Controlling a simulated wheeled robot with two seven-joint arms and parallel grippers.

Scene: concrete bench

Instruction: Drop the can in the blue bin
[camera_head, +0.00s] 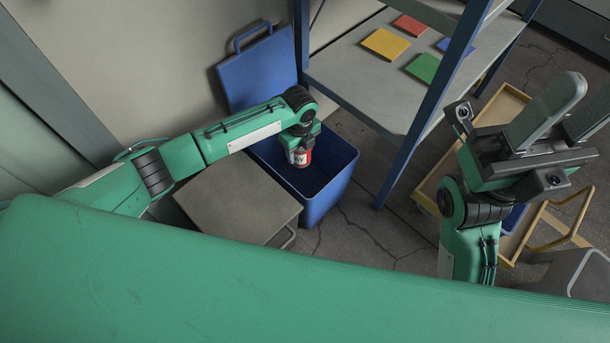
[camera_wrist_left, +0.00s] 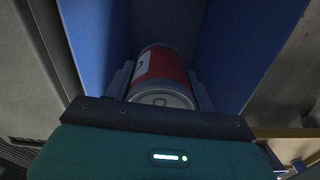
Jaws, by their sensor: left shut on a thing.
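A red and white can (camera_head: 300,157) is held by my left gripper (camera_head: 301,151) over the opening of the blue bin (camera_head: 328,194) in the head view. In the left wrist view the can (camera_wrist_left: 160,72) sits between the two fingers of my left gripper (camera_wrist_left: 160,88), with the blue bin's walls (camera_wrist_left: 240,45) on both sides of it. I cannot tell how deep the can is relative to the rim. My right gripper (camera_head: 560,112) is raised at the right, its two fingers apart with nothing seen between them.
A blue lid or panel (camera_head: 258,72) leans on the wall behind the bin. A grey stool or table (camera_head: 238,196) stands left of it. A shelf with blue posts (camera_head: 427,98) holds coloured tiles at the right. A yellow-framed cart (camera_head: 508,103) is under my right arm.

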